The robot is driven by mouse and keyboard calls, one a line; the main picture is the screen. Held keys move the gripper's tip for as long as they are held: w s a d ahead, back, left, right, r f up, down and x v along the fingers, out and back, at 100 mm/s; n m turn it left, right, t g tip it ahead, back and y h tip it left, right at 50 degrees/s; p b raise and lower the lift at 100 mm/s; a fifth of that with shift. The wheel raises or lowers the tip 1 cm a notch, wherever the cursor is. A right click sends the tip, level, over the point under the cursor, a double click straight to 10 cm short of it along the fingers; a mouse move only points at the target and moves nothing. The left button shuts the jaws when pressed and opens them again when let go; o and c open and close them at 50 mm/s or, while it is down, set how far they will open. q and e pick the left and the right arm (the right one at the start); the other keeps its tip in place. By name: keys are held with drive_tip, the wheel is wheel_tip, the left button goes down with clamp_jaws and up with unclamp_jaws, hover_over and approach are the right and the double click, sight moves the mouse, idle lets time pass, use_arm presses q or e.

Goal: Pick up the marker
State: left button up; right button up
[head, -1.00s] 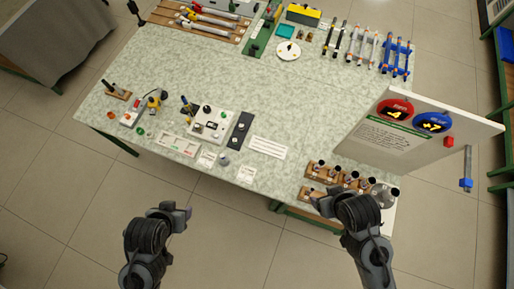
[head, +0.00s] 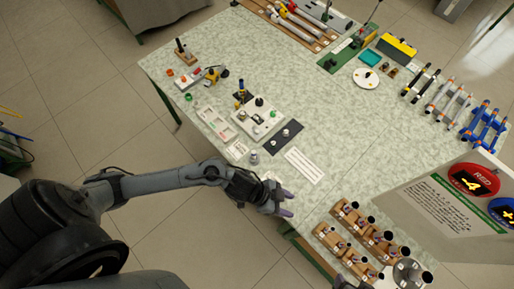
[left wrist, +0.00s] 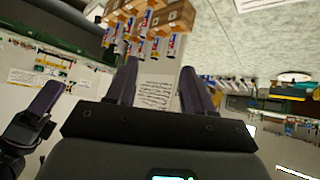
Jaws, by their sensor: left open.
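I cannot tell for sure which thing is the marker. A slim dark upright piece (head: 180,46) stands on a small wooden block at the table's far left, and a blue-topped piece (head: 241,84) stands beside the white panel. My left gripper (head: 287,203) is open and empty at the table's front edge, apart from both. Its two purple fingers spread in the left wrist view (left wrist: 158,92), with nothing between them. What looks like my right gripper (left wrist: 38,112) shows in part at the left of the left wrist view; its jaw opening is unclear.
Wooden blocks (head: 352,212) holding dark cylinders stand right of my left gripper. A white board (head: 440,215) with red and blue displays rises at right. A white panel (head: 258,118) with knobs lies left of centre. Rods (head: 292,20) lie at the back. The middle tabletop is clear.

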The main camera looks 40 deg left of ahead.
use_arm(q)
drive_tip(key=w+a+f+m+g+b, duration=0.1)
drive_tip(key=a+f+g+b, duration=0.2)
drive_tip(key=f, duration=0.4)
drive_tip(key=y+b, duration=0.4)
drive_tip(key=b, duration=0.7)
hover_over(253, 152)
drive_tip(key=s+a, duration=0.2)
drive_tip(key=a, duration=0.1)
wheel_tip(253, 152, down, 7)
drive_tip(key=x, duration=0.3)
drive_tip(key=shift+w+d+f+b, duration=0.1)
drive_tip(key=shift+d+f+b, duration=0.15)
drive_tip(key=shift+d+b, duration=0.05)
drive_tip(key=shift+w+x, duration=0.25)
drive_tip(key=shift+x, duration=0.85)
drive_tip(key=shift+w+x, duration=0.25)
drive_tip(key=shift+x, duration=0.9)
drive_tip(key=shift+w+d+f+t+b, duration=0.1)
drive_tip(key=shift+d+f+t+b, duration=0.15)
drive_tip(key=shift+f, duration=0.3)
use_arm(e)
wheel_tip(253, 152, down, 18)
drive_tip(key=shift+a+r, duration=0.1)
